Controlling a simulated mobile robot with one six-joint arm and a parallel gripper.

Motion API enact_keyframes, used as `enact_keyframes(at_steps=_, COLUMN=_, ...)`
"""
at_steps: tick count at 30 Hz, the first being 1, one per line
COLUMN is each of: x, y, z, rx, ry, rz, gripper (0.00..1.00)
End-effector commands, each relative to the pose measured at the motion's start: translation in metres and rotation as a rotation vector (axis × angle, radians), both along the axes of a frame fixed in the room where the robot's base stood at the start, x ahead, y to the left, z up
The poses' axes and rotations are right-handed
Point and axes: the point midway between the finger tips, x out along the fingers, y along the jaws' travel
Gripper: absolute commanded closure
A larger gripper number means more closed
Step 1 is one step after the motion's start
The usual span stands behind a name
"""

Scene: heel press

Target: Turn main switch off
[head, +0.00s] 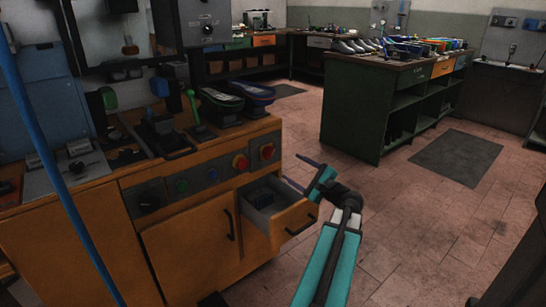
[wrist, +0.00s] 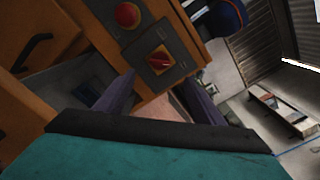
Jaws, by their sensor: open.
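The main switch (head: 267,151) is a red rotary knob on a yellow plate, at the right end of the orange machine's front panel. It also shows in the wrist view as the red knob with a pale mark (wrist: 160,60). Its on or off position is unclear. My gripper (head: 291,168) is open and empty, to the right of the panel and apart from the switch. In the wrist view my two dark fingers (wrist: 160,78) point toward the panel, with the switch just beyond and between their tips.
A red mushroom button (head: 240,162) sits left of the switch. An open drawer (head: 290,221) juts out below the panel, close to my gripper. Shoe forms (head: 222,97) stand on the machine top. The tiled floor to the right is free up to the green workbench (head: 352,117).

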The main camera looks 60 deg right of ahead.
Motion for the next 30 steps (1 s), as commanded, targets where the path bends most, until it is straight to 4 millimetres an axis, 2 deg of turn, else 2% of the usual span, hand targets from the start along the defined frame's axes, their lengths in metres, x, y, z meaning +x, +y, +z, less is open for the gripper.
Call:
enact_keyframes(at_steps=8, x=0.026, y=-0.011, z=-0.001, rx=0.000, ry=0.000, rz=0.000, gripper=0.38)
enact_keyframes(at_steps=24, x=0.098, y=-0.036, z=-0.001, rx=-0.001, ry=0.000, rz=-0.002, gripper=0.38)
enact_keyframes(at_steps=30, x=0.117, y=-0.042, z=0.000, rx=0.000, ry=0.000, rz=-0.003, gripper=0.38)
